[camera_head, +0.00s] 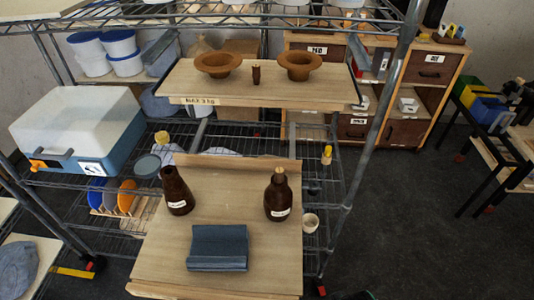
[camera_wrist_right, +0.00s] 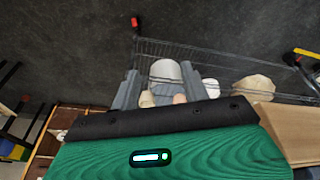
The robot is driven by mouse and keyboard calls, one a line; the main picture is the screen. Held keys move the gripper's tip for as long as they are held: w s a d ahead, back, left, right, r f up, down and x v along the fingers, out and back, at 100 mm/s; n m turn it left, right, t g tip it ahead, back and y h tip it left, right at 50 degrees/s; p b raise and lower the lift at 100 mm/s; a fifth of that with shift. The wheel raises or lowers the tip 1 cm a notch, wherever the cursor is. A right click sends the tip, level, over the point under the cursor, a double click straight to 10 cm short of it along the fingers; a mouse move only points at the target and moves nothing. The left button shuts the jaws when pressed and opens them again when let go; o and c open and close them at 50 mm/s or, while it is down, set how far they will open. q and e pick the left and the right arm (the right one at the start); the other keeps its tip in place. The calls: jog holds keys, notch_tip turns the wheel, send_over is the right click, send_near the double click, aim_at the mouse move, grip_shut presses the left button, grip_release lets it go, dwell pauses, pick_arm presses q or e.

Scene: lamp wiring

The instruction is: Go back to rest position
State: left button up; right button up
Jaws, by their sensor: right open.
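Neither of my grippers shows in the head view. In the right wrist view, two grey fingers of my right gripper (camera_wrist_right: 161,98) stand apart, so it is open. A pale rounded object (camera_wrist_right: 166,72) shows in the gap between them, seemingly beyond them on a wire shelf; I see nothing gripped. My left gripper is in neither view.
A wooden board (camera_head: 160,245) carries two dark brown bottles (camera_head: 177,192) (camera_head: 278,198) and a blue-grey block (camera_head: 218,248). An upper board (camera_head: 270,88) holds two brown bowls (camera_head: 218,62) (camera_head: 299,64). A metal rack (camera_head: 352,165) surrounds them. Dark floor (camera_head: 420,230) at right is clear.

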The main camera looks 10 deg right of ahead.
jog(key=s+f+g, duration=0.1)
jog(key=s+f, duration=0.2)
jog(key=f, duration=0.9)
jog(key=s+f, duration=0.4)
jog(key=f, duration=0.8)
jog(key=s+d+f+g+b, duration=0.1)
jog(key=s+d+f, duration=0.2)
jog(key=s+f, duration=1)
jog(key=shift+s+d+f+b, duration=0.15)
jog(key=shift+s+d+b, duration=0.25)
jog(key=shift+s, duration=0.7)
